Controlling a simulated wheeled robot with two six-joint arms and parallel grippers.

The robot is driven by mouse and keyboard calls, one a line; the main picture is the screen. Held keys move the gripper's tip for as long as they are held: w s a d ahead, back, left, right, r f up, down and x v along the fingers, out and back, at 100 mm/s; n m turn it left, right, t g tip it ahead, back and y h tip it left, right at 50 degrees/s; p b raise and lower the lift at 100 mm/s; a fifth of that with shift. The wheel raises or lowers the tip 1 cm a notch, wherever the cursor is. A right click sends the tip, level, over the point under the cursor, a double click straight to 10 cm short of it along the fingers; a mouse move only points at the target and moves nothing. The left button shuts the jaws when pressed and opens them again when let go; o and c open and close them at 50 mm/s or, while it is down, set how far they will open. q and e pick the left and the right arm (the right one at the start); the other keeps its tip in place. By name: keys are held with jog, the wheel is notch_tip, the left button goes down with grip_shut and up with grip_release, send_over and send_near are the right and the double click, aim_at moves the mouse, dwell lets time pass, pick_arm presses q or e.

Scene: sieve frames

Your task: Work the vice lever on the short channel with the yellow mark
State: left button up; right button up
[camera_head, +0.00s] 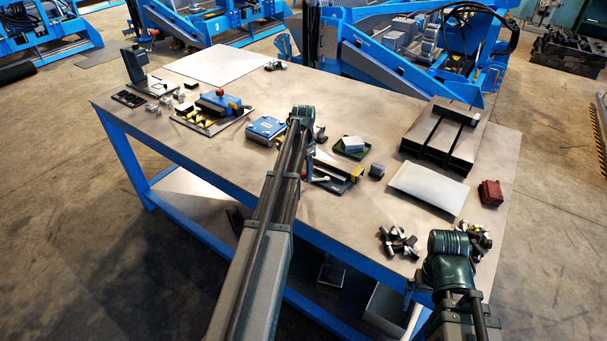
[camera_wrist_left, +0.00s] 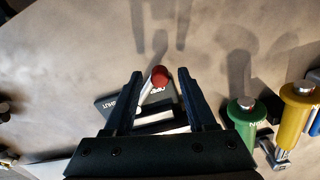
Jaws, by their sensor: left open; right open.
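My left gripper (camera_wrist_left: 157,75) is open in the left wrist view. A light lever with a red knob (camera_wrist_left: 159,76) stands between its two fingers, with no clear contact. A dark plate with white lettering (camera_wrist_left: 112,105) lies under the lever. A green post (camera_wrist_left: 245,120) and a yellow post (camera_wrist_left: 296,112) stand to the right. In the head view, a short channel fixture (camera_head: 332,172) with a yellow mark (camera_head: 357,173) lies right of my left wrist; my left arm partly hides that area. My right gripper (camera_head: 476,236) is open and empty at the table's right front.
A blue device with yellow parts (camera_head: 214,107) sits further left. The back middle table is clear.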

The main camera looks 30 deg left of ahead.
pick_arm(q)
jog(key=shift+c, duration=0.3)
grip_shut()
dwell(1.1)
